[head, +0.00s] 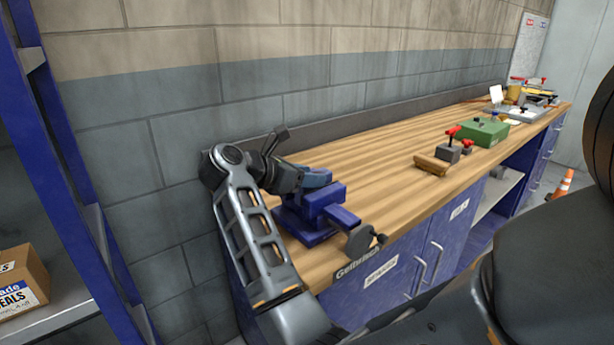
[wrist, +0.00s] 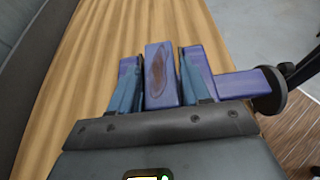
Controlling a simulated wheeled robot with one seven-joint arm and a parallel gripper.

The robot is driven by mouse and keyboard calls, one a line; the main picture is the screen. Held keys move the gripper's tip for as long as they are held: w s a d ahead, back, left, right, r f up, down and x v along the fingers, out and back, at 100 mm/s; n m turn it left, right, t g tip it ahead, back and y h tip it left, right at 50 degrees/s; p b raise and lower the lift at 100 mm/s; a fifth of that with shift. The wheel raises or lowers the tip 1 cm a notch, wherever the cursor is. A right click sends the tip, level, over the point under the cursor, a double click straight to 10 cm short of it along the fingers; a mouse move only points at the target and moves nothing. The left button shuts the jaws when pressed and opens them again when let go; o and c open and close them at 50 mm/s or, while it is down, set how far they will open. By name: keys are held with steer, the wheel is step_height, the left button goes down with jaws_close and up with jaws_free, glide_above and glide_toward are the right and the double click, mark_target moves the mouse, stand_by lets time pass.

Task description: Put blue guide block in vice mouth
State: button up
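The blue guide block (wrist: 161,78), with a brown oval mark on its face, is between the two teal fingers of my gripper (wrist: 162,70). Both finger pads lie against its sides. The blue-purple vice (head: 340,217) stands on the near end of the bench, and my gripper (head: 316,180) is right over it in the head view. In the wrist view parts of the vice (wrist: 240,85) show on both sides of the block, in line with the vice mouth. How deep the block sits is hidden. The block cannot be made out in the head view.
The wooden bench (head: 385,150) runs away to the right along a block wall. A grey fixture with red knobs (head: 448,150) and a green box (head: 484,132) stand farther along it. A blue shelf rack with a cardboard box (head: 20,280) is at left.

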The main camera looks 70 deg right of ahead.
steer(key=shift+o, duration=1.3)
steer(key=shift+r, duration=0.2)
steer(key=shift+w+a, duration=0.25)
steer(key=b+v, duration=0.3)
steer(key=v, duration=0.8)
steer(key=shift+r, duration=0.2)
steer(key=shift+s+a, duration=0.1)
